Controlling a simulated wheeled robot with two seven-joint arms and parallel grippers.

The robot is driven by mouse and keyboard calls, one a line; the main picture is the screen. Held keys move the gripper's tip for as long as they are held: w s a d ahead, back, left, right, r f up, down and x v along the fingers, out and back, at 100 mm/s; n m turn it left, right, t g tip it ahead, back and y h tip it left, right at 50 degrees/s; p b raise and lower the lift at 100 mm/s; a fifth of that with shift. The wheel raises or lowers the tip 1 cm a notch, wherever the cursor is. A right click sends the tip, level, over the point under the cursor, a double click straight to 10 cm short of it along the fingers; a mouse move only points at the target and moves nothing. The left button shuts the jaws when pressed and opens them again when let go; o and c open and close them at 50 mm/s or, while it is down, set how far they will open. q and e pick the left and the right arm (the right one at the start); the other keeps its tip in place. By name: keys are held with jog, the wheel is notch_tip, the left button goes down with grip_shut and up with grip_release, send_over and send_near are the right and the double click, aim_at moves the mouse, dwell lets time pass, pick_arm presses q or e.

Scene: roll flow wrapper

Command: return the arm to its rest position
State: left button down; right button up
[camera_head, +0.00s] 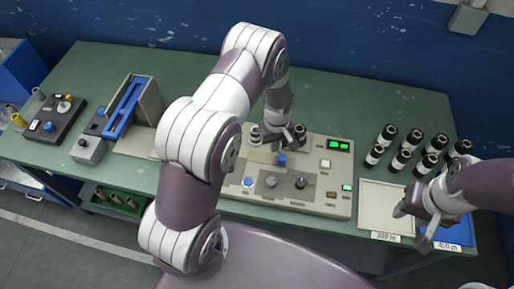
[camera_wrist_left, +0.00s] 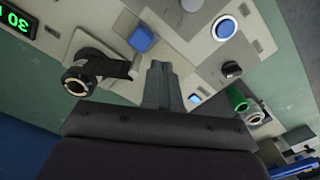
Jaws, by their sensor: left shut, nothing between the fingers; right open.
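My left arm reaches in across the middle of the head view. Its gripper (camera_head: 283,143) is over the beige control panel (camera_head: 330,180). My right gripper (camera_head: 413,227) is open and empty, above the beige tray and blue tray at the table's right end. The left arm hides part of the table's middle.
The panel display (camera_head: 339,145) is lit green. A dark roll (camera_wrist_left: 88,77) sits beside the left fingers. Several black rolls (camera_head: 388,134) stand behind the beige tray (camera_head: 378,193). A blue-topped device (camera_head: 125,105) is at the left. The green table's (camera_head: 340,95) back strip is clear.

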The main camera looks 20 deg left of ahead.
pick_arm(q)
jog(key=shift+w+r, duration=0.35)
pick_arm(e)
jog(key=shift+w+a+r, duration=0.1)
jog(key=shift+w+r, duration=0.15)
jog(key=shift+w, duration=0.05)
jog(key=shift+s, duration=0.1)
